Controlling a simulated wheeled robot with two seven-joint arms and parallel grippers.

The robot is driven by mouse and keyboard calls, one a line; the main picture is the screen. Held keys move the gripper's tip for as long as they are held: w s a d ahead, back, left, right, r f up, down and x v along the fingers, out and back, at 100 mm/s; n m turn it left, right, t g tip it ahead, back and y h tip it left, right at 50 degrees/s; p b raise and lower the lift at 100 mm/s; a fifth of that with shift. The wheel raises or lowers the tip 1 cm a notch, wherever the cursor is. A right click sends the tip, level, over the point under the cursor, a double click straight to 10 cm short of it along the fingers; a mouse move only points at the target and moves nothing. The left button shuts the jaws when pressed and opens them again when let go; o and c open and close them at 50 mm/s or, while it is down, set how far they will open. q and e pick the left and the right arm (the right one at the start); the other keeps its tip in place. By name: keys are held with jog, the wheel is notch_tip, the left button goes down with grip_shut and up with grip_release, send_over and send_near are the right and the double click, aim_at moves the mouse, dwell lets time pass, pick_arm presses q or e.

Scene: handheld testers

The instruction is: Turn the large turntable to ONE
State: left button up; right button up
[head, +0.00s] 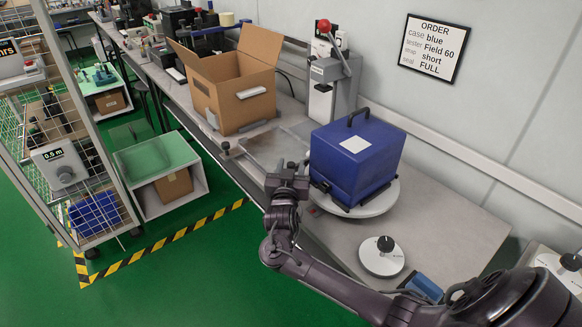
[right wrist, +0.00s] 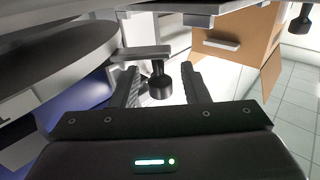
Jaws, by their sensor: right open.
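The large turntable (head: 378,203) is a pale round disc on the bench. A blue case (head: 350,160) with a black handle and a white label sits on it. My right gripper (head: 290,172) is at the disc's left side, near the bench's front edge. In the right wrist view its two fingers (right wrist: 162,92) are apart. A black knob (right wrist: 160,84) under a grey bar (right wrist: 145,52) shows between them, with gaps on both sides. The disc's dark face (right wrist: 55,62) fills the upper left there. I cannot read any ONE mark. My left gripper is out of view.
A small turntable (head: 382,262) with a black knob stands at the front right. An open cardboard box (head: 238,100) and a press with a red ball lever (head: 332,75) stand behind. An order sign (head: 434,48) hangs on the wall. A wire rack (head: 70,150) stands left.

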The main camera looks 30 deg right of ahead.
grip_shut()
